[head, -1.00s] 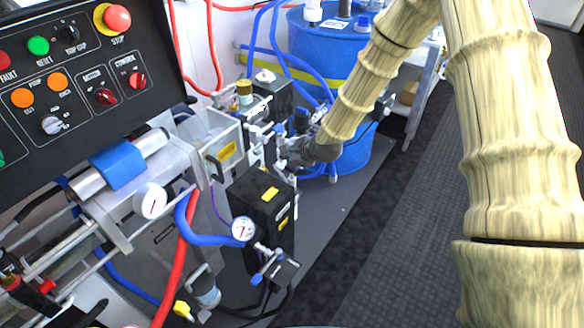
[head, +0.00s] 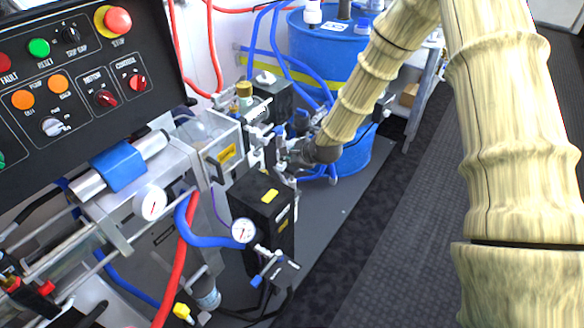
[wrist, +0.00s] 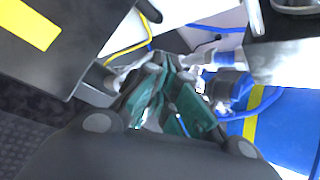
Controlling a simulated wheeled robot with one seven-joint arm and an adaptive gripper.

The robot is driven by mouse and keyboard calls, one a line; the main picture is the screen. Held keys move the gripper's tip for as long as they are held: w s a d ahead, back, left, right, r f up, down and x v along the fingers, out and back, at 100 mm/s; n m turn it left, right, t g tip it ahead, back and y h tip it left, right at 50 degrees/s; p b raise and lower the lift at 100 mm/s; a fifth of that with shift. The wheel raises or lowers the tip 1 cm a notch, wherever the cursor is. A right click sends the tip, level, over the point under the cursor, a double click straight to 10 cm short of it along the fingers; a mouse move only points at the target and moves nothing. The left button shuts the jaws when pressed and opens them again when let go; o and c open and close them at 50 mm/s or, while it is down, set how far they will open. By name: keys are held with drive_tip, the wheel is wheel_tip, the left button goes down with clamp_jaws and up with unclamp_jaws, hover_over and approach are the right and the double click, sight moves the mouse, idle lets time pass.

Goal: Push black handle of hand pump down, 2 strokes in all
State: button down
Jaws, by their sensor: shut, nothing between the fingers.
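My gripper (head: 284,158) is at the end of the tan arm, among the pump fittings in the middle of the head view. In the wrist view its teal fingers (wrist: 164,72) come together, with nothing seen between them. Pale metal and blue fittings (wrist: 215,85) lie close behind and beside the fingertips; I cannot tell whether they touch. I cannot pick out the hand pump's black handle for certain in either view; the gripper and crowded fittings may hide it.
A black box with yellow labels (head: 262,212) stands just in front of my gripper. A blue drum (head: 322,50) stands behind it. A control panel (head: 75,75), gauges and red and blue hoses crowd the left. The carpet (head: 400,230) at right is clear.

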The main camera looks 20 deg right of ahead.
sight(289, 168)
drive_tip(key=shift+f, duration=0.2)
drive_tip(key=shift+f, duration=0.25)
drive_tip(key=shift+f+b, duration=0.9)
drive_tip(key=shift+f, duration=0.75)
idle(2.6)
drive_tip(key=shift+r, duration=0.1)
drive_tip(key=shift+r+p, duration=1.45)
drive_tip(key=shift+r, duration=0.55)
drive_tip(key=shift+r, duration=0.1)
drive_tip(key=shift+r+p, duration=1.65)
drive_tip(key=shift+r, duration=0.75)
